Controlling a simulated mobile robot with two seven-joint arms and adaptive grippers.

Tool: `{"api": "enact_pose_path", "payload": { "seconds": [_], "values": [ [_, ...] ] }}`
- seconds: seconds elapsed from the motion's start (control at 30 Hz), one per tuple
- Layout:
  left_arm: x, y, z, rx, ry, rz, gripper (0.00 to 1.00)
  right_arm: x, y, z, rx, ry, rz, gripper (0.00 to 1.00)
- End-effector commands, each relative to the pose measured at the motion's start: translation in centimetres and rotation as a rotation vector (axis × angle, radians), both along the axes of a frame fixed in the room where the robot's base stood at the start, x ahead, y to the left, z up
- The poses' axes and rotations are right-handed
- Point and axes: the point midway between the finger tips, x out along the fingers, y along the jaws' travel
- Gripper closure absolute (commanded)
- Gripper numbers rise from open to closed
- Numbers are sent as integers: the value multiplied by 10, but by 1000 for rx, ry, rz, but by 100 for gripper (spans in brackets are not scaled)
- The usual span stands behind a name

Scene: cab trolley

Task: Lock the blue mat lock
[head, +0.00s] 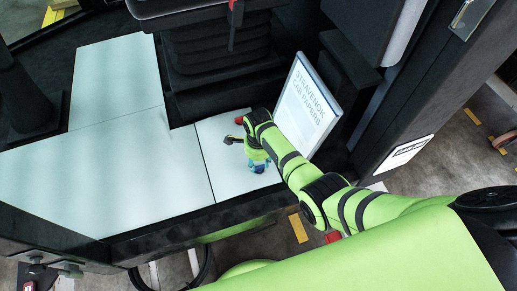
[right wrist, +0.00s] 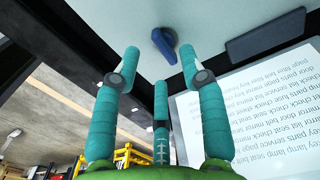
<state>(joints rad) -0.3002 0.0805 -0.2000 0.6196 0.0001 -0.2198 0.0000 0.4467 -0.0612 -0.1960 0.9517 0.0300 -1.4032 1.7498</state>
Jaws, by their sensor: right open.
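The blue mat lock (right wrist: 164,44) is a small knob with a raised grip on the pale mat (right wrist: 215,25), at the top middle of the right wrist view. My right gripper (right wrist: 160,62) has its teal fingers spread open, with the lock just beyond and between the tips. No finger visibly touches it. In the head view my right gripper (head: 257,167) hangs over the small right-hand mat panel (head: 212,140); the lock there is largely hidden by the fingers. My left gripper is not in view.
A white "Stravenok cab papers" board (head: 306,105) stands close to the right of my right arm. A dark seat base (head: 222,60) rises behind. A dark slab (right wrist: 265,36) shows in the wrist view.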

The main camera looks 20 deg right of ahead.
Motion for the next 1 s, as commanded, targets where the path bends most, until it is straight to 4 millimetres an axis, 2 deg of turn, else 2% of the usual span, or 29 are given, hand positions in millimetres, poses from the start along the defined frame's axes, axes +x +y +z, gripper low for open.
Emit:
{"api": "enact_pose_path", "payload": {
  "seconds": [0.2, 0.4, 0.6, 1.0],
  "values": [
    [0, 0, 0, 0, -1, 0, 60, 1, 0, 39, 2, -5, -1, 57],
    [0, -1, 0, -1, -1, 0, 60, 1, 0, 68, 1, -4, -2, 57],
    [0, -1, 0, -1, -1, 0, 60, 0, 0, 78, 0, 0, -2, 57],
    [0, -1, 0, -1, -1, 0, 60, 0, 0, 78, 0, 0, -1, 57]
  ]
}}
